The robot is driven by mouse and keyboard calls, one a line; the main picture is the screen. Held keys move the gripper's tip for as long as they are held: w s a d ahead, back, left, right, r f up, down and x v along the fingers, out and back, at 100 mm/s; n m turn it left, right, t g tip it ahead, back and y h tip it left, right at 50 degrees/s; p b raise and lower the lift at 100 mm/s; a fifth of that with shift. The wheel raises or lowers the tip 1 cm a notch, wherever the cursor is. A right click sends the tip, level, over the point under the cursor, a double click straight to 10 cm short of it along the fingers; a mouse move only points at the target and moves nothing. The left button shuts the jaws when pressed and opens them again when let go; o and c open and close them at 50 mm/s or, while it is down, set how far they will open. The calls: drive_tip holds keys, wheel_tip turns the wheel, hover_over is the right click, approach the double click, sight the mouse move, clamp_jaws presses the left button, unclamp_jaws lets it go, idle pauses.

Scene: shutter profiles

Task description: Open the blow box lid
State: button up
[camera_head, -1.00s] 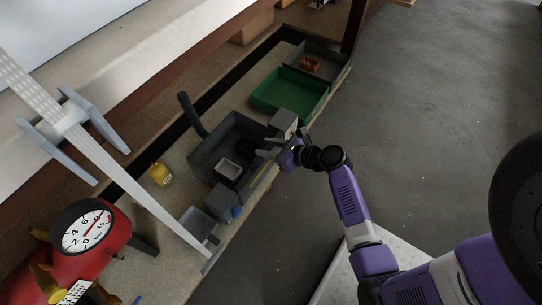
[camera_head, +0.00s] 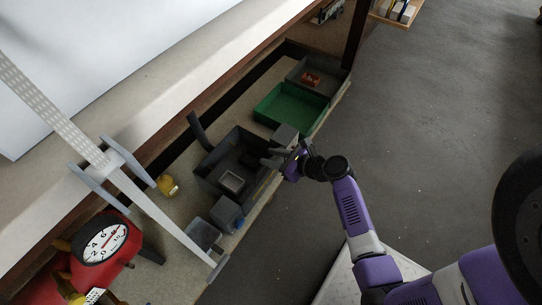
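A dark grey box (camera_head: 207,170) stands on the bench shelf and looks open from above, with a small light-rimmed tray (camera_head: 232,180) inside. I take it for the blow box, but cannot be sure. A dark upright bar (camera_head: 196,129) rises at its back left corner; I cannot tell whether this is its lid or handle. My gripper (camera_head: 269,157) is at the box's right side, near its rim, with its fingers pointing left. The fingers look apart and nothing shows between them. Whether they touch the box cannot be told.
A grey block (camera_head: 285,135) stands right behind my gripper. A green tray (camera_head: 291,106) and a grey bin (camera_head: 330,76) lie farther back. A grey cube (camera_head: 227,213), a yellow object (camera_head: 167,185) and a red gauge device (camera_head: 104,240) are nearer. Open floor (camera_head: 430,130) lies to the right.

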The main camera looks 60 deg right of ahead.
drive_tip(key=shift+s+r+p, duration=0.2)
drive_tip(key=shift+r+p, duration=0.85)
drive_tip(key=shift+s+r+p, duration=0.15)
drive_tip(key=shift+r+p, duration=0.9)
drive_tip(key=shift+r+p, duration=0.1)
drive_tip(key=shift+p, duration=0.25)
